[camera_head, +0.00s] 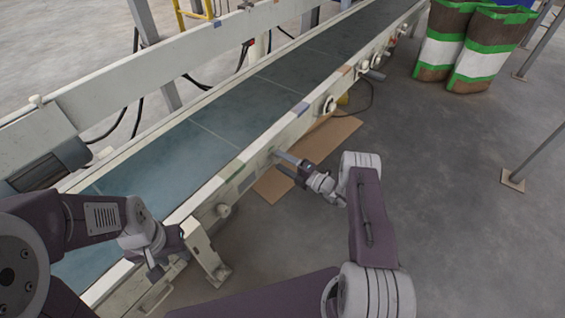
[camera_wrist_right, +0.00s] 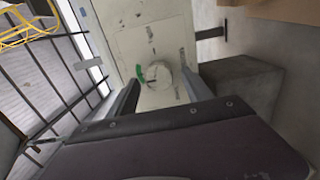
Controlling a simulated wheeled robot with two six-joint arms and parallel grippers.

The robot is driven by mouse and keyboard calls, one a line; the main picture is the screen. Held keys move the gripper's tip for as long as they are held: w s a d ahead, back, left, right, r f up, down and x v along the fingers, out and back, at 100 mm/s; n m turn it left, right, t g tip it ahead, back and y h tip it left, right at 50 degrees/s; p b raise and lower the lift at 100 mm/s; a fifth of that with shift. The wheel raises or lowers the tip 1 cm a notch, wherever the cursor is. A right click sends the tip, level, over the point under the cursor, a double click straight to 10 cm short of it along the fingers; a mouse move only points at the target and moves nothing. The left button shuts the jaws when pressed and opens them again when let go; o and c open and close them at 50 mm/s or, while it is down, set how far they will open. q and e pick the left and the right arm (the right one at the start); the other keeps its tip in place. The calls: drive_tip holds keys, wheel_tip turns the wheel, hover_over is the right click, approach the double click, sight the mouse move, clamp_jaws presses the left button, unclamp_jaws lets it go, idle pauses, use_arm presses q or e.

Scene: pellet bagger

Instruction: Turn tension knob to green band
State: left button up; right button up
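In the right wrist view a round pale knob (camera_wrist_right: 159,78) with a dark pointer line sits on a cream panel (camera_wrist_right: 150,38). A green band (camera_wrist_right: 140,73) curves along the knob's left side, and a grey mark lies to its right. My right gripper (camera_wrist_right: 160,82) is open, its two fingers on either side of the knob with gaps visible. In the head view the right gripper (camera_head: 282,163) reaches the conveyor's side rail and hides the knob there. My left gripper (camera_head: 168,258) hangs over the rail's near end; its finger opening is unclear.
The conveyor belt (camera_head: 210,135) runs from lower left to upper right. Other round fittings (camera_head: 328,104) stick out along its rail. A flat cardboard sheet (camera_head: 318,150) lies on the floor below. Brown, white and green bags (camera_head: 480,55) stand at upper right. Open floor lies right.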

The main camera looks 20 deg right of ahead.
drive_tip(key=shift+s+d+r+p, duration=0.15)
drive_tip(key=shift+s+d+p, duration=0.1)
drive_tip(key=shift+d+p, duration=0.1)
drive_tip(key=p+v, duration=0.3)
drive_tip(key=v, duration=0.5)
drive_tip(key=shift+s, duration=0.2)
